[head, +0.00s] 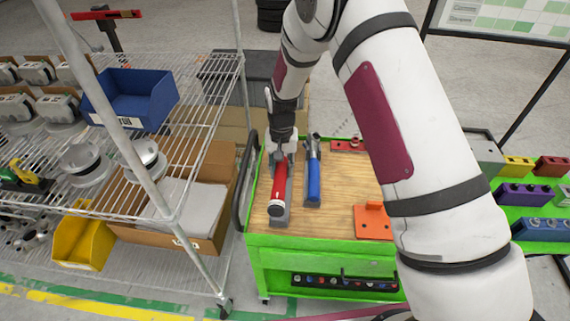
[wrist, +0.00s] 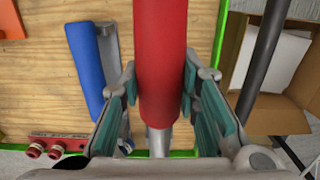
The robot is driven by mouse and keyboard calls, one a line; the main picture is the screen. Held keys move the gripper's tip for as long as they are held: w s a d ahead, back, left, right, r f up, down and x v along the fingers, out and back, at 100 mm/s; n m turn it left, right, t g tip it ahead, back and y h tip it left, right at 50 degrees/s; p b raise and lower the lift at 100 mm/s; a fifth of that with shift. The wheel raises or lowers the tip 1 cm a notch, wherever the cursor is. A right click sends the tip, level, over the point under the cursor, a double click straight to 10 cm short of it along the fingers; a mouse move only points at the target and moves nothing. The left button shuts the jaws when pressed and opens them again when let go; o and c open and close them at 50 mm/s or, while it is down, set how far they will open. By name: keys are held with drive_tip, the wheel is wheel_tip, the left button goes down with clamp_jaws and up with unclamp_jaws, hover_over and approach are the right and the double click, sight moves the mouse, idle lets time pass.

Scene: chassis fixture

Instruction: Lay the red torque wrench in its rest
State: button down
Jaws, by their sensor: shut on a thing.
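The red torque wrench (head: 279,187) lies along the left side of the wooden cart top, its handle end towards the front. My gripper (head: 283,158) is shut on it from above. In the wrist view, my gripper's fingers (wrist: 160,105) flank the near end of the red handle (wrist: 161,45), where it meets the metal shaft. A grey rest (head: 281,217) shows under the handle's front end. I cannot tell whether the wrench touches it or is just above. The rest is mostly hidden by the wrench.
A blue wrench (head: 313,180) lies in a grey rest just right of the red one. An orange block (head: 373,222) and a red fitting strip (head: 347,146) are on the cart top (head: 335,215). A wire shelf (head: 190,125) and black cart handle (head: 243,185) stand left.

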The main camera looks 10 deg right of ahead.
drive_tip(key=shift+w+f+b, duration=0.1)
drive_tip(key=shift+f+b, duration=0.7)
drive_tip(key=shift+f, duration=3.5)
drive_tip(key=c, duration=1.1)
unclamp_jaws()
drive_tip(key=shift+r+p, duration=0.65)
drive_tip(key=shift+r, duration=3.85)
